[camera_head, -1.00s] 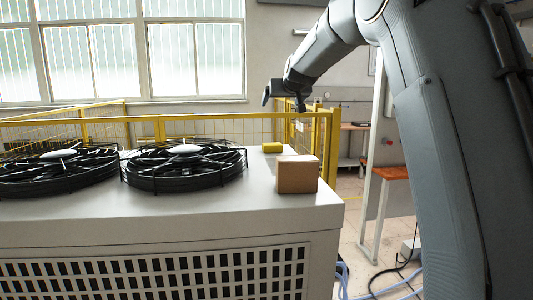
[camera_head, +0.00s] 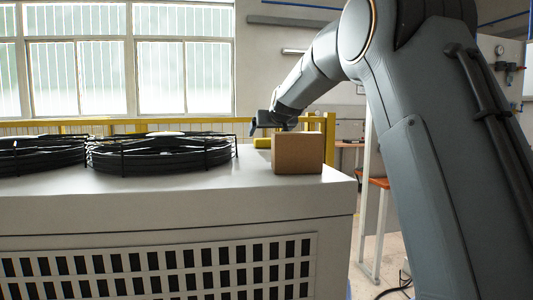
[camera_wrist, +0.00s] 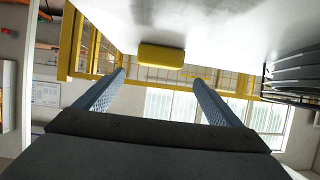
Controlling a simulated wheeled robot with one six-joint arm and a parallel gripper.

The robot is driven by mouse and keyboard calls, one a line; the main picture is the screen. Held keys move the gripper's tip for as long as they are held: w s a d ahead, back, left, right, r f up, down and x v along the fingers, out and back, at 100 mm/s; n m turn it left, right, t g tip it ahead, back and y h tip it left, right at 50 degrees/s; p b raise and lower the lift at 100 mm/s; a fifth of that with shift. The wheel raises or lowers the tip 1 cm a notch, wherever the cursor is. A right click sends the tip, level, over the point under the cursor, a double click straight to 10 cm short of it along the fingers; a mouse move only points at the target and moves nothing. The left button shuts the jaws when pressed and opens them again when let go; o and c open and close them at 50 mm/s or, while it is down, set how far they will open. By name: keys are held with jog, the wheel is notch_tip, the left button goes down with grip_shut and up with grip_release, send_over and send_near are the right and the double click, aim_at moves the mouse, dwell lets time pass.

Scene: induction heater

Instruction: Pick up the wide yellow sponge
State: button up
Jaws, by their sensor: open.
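The wide yellow sponge (camera_head: 262,142) lies on the white top of the heater cabinet (camera_head: 230,185), partly hidden behind a brown box in the head view. In the wrist view the sponge (camera_wrist: 162,56) shows whole, just beyond the fingertips and centred between the two fingers. My gripper (camera_wrist: 160,78) is open and empty, with its fingers apart on either side. In the head view my gripper (camera_head: 257,126) hangs just above and behind the sponge area. I see no contact with the sponge.
The brown box (camera_head: 298,154) stands on the cabinet close to the sponge, on the near side. Two black fan grilles (camera_head: 160,154) cover the cabinet top to the left. A yellow fence (camera_head: 80,127) runs behind the cabinet.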

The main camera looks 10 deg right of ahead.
aim_at(265, 143)
jog(key=shift+p+x, duration=0.35)
jog(key=shift+x, duration=1.05)
jog(key=shift+f+p+x, duration=0.2)
jog(key=shift+p+x, duration=0.2)
jog(key=shift+x, duration=0.85)
jog(key=shift+f+p+x, duration=0.2)
jog(key=shift+p+x, duration=0.15)
jog(key=shift+x, duration=0.9)
jog(key=shift+s, duration=0.2)
jog(key=c, duration=1.1)
